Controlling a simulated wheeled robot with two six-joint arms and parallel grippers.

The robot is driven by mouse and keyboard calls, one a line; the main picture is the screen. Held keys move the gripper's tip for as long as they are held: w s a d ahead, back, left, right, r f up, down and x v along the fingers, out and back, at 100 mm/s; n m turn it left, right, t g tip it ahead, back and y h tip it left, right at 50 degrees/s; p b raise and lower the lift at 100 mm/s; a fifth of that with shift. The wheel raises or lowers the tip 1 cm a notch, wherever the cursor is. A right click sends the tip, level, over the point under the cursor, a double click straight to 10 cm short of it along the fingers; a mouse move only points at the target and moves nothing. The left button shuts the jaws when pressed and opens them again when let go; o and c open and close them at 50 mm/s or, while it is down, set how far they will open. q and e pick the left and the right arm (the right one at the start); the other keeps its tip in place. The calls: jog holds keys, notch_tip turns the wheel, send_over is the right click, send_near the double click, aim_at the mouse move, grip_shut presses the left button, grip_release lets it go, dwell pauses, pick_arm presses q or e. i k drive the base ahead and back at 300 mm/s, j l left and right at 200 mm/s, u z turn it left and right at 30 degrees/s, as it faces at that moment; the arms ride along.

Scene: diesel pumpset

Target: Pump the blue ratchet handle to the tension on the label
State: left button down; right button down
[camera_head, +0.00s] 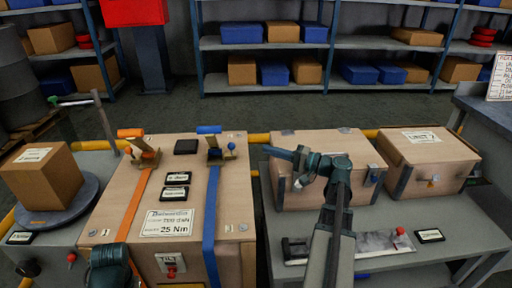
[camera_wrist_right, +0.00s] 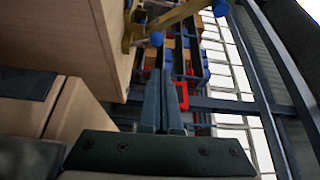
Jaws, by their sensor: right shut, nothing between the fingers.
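The blue ratchet handle (camera_head: 209,129) sits on its brass ratchet (camera_head: 220,151) at the back of the wooden crate (camera_head: 241,213). Its blue strap (camera_head: 210,223) runs down the crate's front. A white label (camera_head: 167,222) on the crate reads "25 Nm"; its smaller line is blurred. My right gripper (camera_head: 268,150) points left, to the right of the ratchet and apart from it. In the right wrist view its fingers (camera_wrist_right: 164,98) are shut and empty, with brass metalwork (camera_wrist_right: 182,18) and blue ends beyond them. My left gripper is not visible.
An orange-handled ratchet (camera_head: 131,133) with an orange strap (camera_head: 137,202) stands left of the blue one. Another wooden crate (camera_head: 355,150) lies behind my right arm. A cardboard box (camera_head: 43,178) stands on a round plate at left. Stocked shelves (camera_head: 275,42) line the back.

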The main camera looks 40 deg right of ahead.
aim_at(209, 132)
jog(key=k+l, duration=0.75)
jog(key=k, duration=0.1)
